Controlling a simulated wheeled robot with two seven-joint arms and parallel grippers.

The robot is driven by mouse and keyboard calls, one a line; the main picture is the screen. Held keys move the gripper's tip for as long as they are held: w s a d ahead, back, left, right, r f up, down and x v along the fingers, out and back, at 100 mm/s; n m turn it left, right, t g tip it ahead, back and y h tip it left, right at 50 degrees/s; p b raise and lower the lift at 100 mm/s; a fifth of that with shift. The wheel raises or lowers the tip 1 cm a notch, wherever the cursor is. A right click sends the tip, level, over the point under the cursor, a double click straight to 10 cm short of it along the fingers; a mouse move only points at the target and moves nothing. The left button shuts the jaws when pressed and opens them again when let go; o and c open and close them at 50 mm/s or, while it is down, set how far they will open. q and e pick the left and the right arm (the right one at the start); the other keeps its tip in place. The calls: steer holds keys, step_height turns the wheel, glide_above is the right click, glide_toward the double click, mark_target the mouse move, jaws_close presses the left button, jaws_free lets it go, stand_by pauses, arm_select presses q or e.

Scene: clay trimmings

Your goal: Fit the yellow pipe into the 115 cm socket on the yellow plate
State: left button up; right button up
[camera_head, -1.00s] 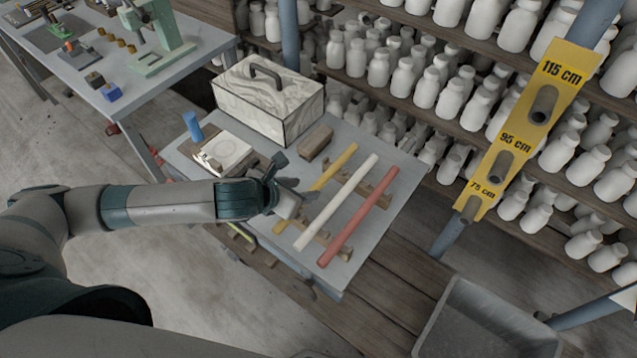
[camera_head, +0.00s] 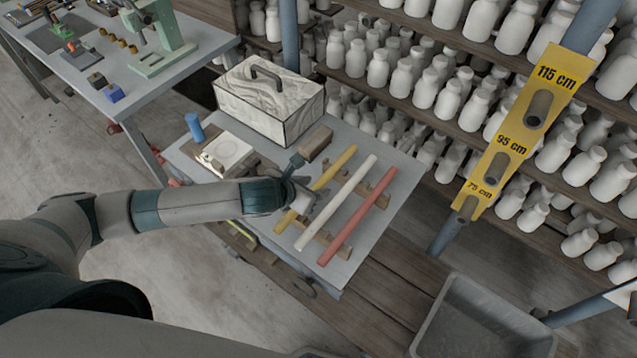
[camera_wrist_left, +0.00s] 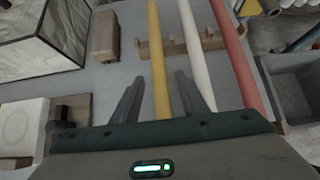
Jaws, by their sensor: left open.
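The yellow pipe (camera_head: 337,167) lies on wooden rests on the grey table, left of the white and red pipes. My left gripper (camera_head: 308,184) is open over its near half and hides part of it. In the left wrist view, the yellow pipe (camera_wrist_left: 156,45) runs between the two spread fingers (camera_wrist_left: 160,76). The right finger appears between the yellow and white pipes. Contact cannot be told. The yellow plate (camera_head: 518,130) slopes at the right, with its 115 cm socket (camera_head: 538,108) at the top, above the 95 cm and 75 cm ones. My right gripper is not in view.
The white pipe (camera_head: 340,197) and red pipe (camera_head: 358,215) lie close beside the yellow one. A wooden block (camera_head: 315,143) and marbled box (camera_head: 268,100) stand behind. A grey bin (camera_head: 485,320) is at lower right. Shelves of white bottles fill the back.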

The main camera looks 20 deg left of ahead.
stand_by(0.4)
arm_select(q)
jaws_close()
steer(key=shift+r, duration=0.15)
steer(key=shift+r+b, duration=0.3)
steer(key=shift+r, duration=0.2)
steer(key=r, duration=0.1)
steer(key=d+r+b, duration=0.1)
steer(key=r, duration=0.1)
steer(key=shift+r, duration=0.1)
steer(key=s+d+r+b, duration=0.1)
steer(key=d+r+b, duration=0.1)
steer(key=d+r, duration=0.4)
steer(key=d, duration=0.4)
steer(key=shift+d+r+b, duration=0.3)
steer(key=shift+b, duration=0.05)
